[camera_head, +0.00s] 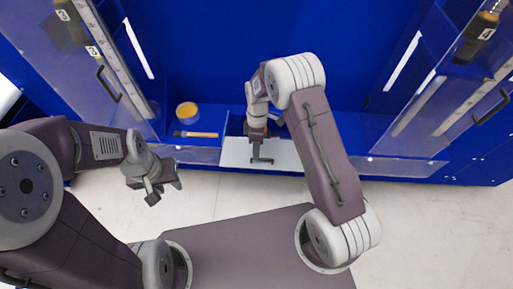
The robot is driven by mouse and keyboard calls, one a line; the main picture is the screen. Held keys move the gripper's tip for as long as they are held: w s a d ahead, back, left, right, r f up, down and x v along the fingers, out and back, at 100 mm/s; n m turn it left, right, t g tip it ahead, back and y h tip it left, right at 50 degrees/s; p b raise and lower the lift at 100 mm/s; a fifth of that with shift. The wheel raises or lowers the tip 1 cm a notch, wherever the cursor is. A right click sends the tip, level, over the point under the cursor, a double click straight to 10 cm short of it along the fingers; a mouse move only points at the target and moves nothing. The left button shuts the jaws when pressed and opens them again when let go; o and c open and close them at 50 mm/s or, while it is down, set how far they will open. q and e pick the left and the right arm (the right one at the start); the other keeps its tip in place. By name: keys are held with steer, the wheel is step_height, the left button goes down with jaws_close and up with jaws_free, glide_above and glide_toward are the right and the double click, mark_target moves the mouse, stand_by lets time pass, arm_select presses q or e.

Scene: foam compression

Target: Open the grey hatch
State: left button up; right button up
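The light grey hatch (285,157) is a flat panel at the front of the blue cabinet, in the middle of the head view. My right gripper (261,152) is over the hatch's left part, pointing down in the picture. A small dark T-shaped part shows at its tip; I cannot tell whether this is the fingers or a handle, or whether they touch the hatch. My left gripper (164,193) is in front of the cabinet to the left, away from the hatch. Its fingers are apart and nothing shows between them.
A yellow-topped round container (187,111) and a wooden-handled brush (195,134) are on the blue shelf left of the hatch. Clear doors with dark handles (109,84) (490,107) stand at both sides. Pale floor (235,190) is free in front.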

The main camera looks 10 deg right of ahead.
steer(key=shift+f, duration=0.1)
steer(key=shift+w+d+r+p, duration=0.1)
steer(key=shift+w+r+p, duration=0.05)
steer(key=shift+r+p, duration=0.4)
steer(key=shift+w+r+p, duration=0.15)
steer(key=shift+r+p, duration=0.25)
steer(key=shift+r, duration=0.1)
step_height(320, 180, up, 8)
steer(key=w+p, duration=0.1)
steer(key=p, duration=0.5)
steer(key=shift+w+d, duration=0.25)
steer(key=shift+r, duration=0.1)
